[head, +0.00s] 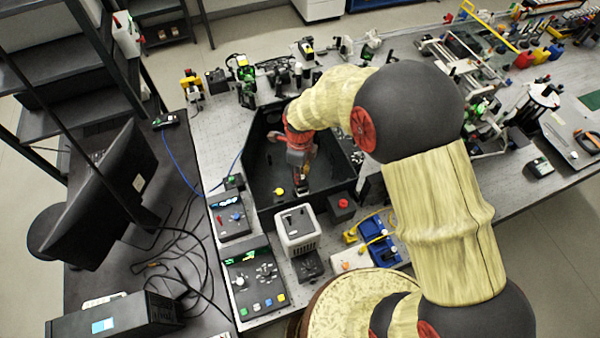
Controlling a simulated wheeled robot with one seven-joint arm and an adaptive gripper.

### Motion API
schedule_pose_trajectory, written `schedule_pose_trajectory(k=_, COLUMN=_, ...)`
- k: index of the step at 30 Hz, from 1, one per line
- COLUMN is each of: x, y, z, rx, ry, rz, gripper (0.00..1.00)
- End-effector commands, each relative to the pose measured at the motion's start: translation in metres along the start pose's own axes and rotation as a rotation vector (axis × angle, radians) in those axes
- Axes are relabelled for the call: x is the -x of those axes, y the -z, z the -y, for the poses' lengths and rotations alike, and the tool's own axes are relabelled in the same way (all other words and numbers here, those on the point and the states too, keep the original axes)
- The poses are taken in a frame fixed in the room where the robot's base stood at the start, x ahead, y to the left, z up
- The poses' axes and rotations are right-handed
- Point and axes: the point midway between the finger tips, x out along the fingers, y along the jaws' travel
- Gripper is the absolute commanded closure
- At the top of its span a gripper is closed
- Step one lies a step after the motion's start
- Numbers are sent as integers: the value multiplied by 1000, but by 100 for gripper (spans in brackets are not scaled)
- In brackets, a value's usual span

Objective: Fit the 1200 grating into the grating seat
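My arm reaches over the bench into an open black housing (262,170), likely the spectrometer box. My gripper (302,181) is inside the housing, pointing down close to its floor. A small dark and pale piece shows at the fingertips, but it is too small to tell whether it is the 1200 grating, part of the gripper or something on the floor. The finger opening cannot be made out. I cannot pick out the grating seat; it may be hidden by the gripper. A small yellow knob (279,191) sits left of the gripper in the housing.
In front of the housing stand a white instrument (296,226), a red-topped box (343,204) and a control panel (254,280). A blue block (380,240) lies to their right. Optics crowd the back; a monitor (100,190) and loose cables are left. The housing walls surround the gripper.

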Motion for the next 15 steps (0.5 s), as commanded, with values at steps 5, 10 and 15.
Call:
schedule_pose_trajectory(k=5, x=0, y=0, z=0, rx=0, ry=0, rz=0, gripper=66)
schedule_pose_trajectory(k=10, x=0, y=0, z=0, rx=0, ry=-1, rz=-1, gripper=66)
schedule_pose_trajectory(k=15, x=9, y=0, z=0, rx=0, ry=1, rz=1, gripper=66)
